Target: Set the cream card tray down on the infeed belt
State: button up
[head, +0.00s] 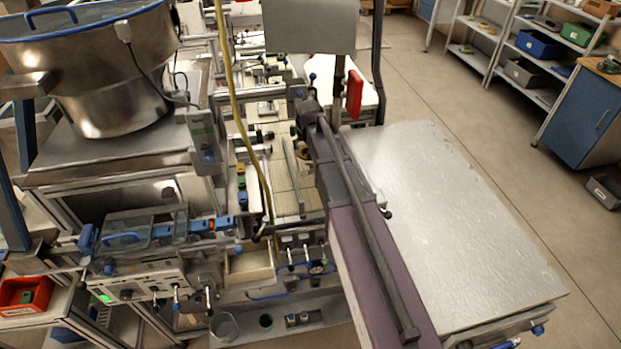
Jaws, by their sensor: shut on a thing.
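My gripper cannot be made out in the head view. A small cream, open-topped tray-like box (250,267) sits low at the front of the machine, left of the long purple-grey beam; I cannot tell whether it is the cream card tray. No gripper shows at it. A pale, narrow track (284,190) runs away from me through the middle of the machine, partly covered by fittings and the beam. It may be the infeed belt, but I cannot tell for sure.
A large metal bowl feeder (95,75) stands at the left. A yellow hose (238,130) hangs over the machine. A broad, bare grey-white tabletop (450,220) fills the right. An orange bin (24,297) is at lower left. Shelves with bins (540,43) stand far right, beyond open floor.

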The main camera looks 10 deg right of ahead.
jog(key=shift+d, duration=0.2)
jog(key=shift+f+b, duration=0.35)
jog(key=shift+f, duration=0.05)
notch_tip(320, 180, down, 6)
jog(key=b, duration=0.5)
jog(key=shift+r+b, duration=0.25)
jog(key=shift+b, duration=0.05)
jog(key=shift+f+b, duration=1.85)
jog(key=shift+f, duration=0.05)
jog(key=shift+f, duration=0.1)
jog(key=o, duration=1.2)
jog(key=shift+r, duration=0.2)
